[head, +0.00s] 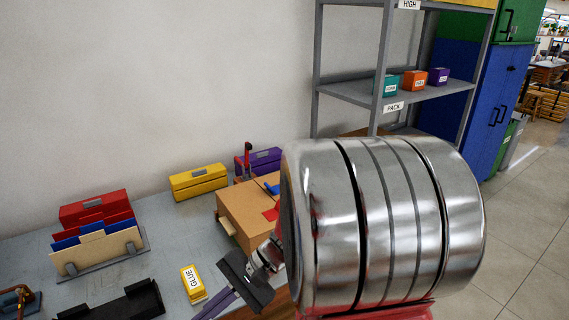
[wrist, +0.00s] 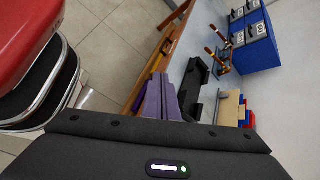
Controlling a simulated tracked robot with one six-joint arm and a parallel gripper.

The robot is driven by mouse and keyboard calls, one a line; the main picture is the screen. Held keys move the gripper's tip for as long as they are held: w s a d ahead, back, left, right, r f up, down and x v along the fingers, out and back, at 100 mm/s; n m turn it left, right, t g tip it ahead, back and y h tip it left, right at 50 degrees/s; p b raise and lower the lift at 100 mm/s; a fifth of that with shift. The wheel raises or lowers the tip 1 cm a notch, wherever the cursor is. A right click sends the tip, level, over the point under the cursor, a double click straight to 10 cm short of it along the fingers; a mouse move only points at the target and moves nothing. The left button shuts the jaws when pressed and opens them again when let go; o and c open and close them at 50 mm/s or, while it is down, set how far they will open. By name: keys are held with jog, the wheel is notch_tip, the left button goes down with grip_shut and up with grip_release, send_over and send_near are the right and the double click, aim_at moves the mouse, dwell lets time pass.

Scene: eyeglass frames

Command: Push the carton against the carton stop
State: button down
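A small yellow carton labelled GLUE (head: 193,284) lies on the grey bench. A low black bracket with a raised end (head: 146,297), which looks like the carton stop, lies to its left, with a gap between them. The bracket also shows in the wrist view (wrist: 193,88). My gripper (head: 208,309) has a black body and purple fingers, and is just right of and nearer than the carton. In the wrist view its fingers (wrist: 161,100) look close together with nothing between them.
A brown cardboard box (head: 246,213) stands behind the gripper. A shelf (head: 350,92) is at the back. My silver arm link hides the right of the bench.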

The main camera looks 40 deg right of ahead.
jog(key=s+a+r+n+t+h, duration=0.1)
jog(key=s+a+r+n+h, duration=0.1)
jog(key=s+r+n+h, duration=0.5)
jog(key=shift+r+n+t+h, duration=0.4)
jog(key=shift+r+n+h, duration=1.3)
jog(key=shift+n, duration=1.7)
jog(key=c, duration=2.5)
grip_release()
jog(key=shift+a+r+y, duration=0.1)
jog(key=shift+r+y, duration=0.1)
jog(key=shift+y, duration=0.1)
